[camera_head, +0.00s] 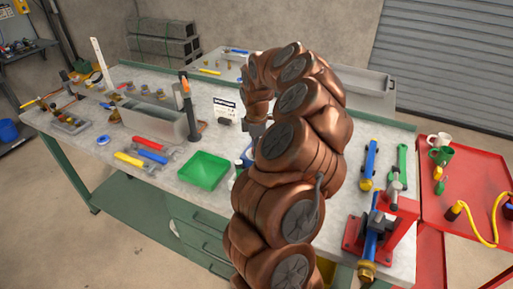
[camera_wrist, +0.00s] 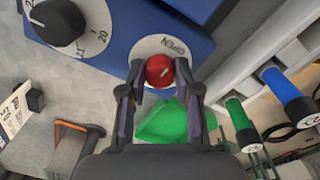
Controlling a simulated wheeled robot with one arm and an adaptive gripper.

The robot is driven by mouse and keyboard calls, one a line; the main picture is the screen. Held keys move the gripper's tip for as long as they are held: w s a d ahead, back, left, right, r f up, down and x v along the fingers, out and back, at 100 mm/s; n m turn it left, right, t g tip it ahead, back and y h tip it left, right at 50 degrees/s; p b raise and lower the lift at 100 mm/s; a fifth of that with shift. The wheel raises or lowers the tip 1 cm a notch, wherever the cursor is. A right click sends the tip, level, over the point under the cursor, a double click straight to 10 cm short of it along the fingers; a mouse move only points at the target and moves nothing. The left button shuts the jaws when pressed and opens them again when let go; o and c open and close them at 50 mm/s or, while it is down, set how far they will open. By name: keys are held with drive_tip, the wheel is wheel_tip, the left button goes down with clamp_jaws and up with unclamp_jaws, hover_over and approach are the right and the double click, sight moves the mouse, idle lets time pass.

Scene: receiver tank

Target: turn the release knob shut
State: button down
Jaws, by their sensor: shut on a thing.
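The release knob (camera_wrist: 159,71) is a small red round knob with a pale mark on its face. It stands on a white round plate (camera_wrist: 172,46) lettered OPEN, on the side of a blue housing (camera_wrist: 130,20) in the wrist view. My gripper (camera_wrist: 160,78) has its two fingers closed on the knob from either side. In the head view my copper-coloured arm covers the knob and most of the blue housing.
A black dial (camera_wrist: 57,21) with numbers is beside the knob. A red vise (camera_head: 377,235) stands right. A red cart (camera_head: 475,185) holds mugs.

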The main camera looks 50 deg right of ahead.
drive_tip(key=shift+f, duration=0.15)
drive_tip(key=m+b, duration=0.3)
drive_tip(key=b, duration=0.1)
drive_tip(key=shift+f, duration=0.15)
drive_tip(key=m+b, duration=0.5)
drive_tip(key=b, duration=0.1)
drive_tip(key=shift+m, duration=0.3)
drive_tip(key=m+b, duration=0.4)
drive_tip(key=shift+w, duration=0.1)
drive_tip(key=m+b, duration=0.2)
drive_tip(key=m, duration=0.1)
drive_tip(key=m+b, duration=0.1)
drive_tip(key=m, duration=0.1)
drive_tip(key=shift+r+g, duration=0.25)
drive_tip(key=shift+g, duration=0.05)
drive_tip(key=c, duration=0.8)
unclamp_jaws()
